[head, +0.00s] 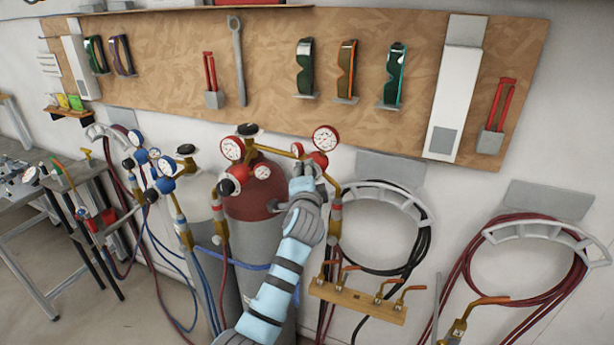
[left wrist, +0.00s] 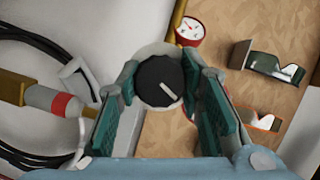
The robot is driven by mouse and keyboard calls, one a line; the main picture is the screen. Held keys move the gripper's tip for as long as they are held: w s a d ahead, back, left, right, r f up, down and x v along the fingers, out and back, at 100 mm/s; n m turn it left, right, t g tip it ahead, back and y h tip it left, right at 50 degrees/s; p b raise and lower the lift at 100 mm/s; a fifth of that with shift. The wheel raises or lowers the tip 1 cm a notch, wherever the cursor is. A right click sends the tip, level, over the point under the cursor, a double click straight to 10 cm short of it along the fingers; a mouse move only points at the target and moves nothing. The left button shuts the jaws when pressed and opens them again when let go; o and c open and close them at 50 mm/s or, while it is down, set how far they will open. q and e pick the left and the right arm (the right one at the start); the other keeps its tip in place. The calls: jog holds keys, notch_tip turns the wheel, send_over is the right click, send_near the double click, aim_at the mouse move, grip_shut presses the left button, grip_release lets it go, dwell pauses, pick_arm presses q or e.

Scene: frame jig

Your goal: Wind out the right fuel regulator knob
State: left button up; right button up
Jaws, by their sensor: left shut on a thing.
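The right fuel regulator, with red-rimmed gauges (head: 326,138), sits on brass fittings at the upper right of the red-topped cylinder. In the left wrist view its knob (left wrist: 158,82) is a dark round cap with a white pointer line, slanting down to the right, on a pale collar. My left gripper (head: 303,182) is at this regulator and hides the knob in the head view. Its two green-padded fingers (left wrist: 160,86) are shut on the knob from both sides. My right gripper is in neither view.
The red-topped cylinder (head: 252,205) stands behind my arm. A black hose coil (head: 424,240) hangs at right, above a wooden torch rack (head: 355,302). Goggles hang on the board (head: 270,50) above.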

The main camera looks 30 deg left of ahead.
pick_arm(q)
jog(key=shift+f+n+g+h, duration=0.1)
jog(key=shift+n+g+h, duration=0.35)
jog(key=shift+n, duration=0.85)
jog(key=o, duration=1.2)
jog(key=v, duration=1.2)
jog(key=shift+a, duration=0.1)
jog(key=shift+a, duration=0.1)
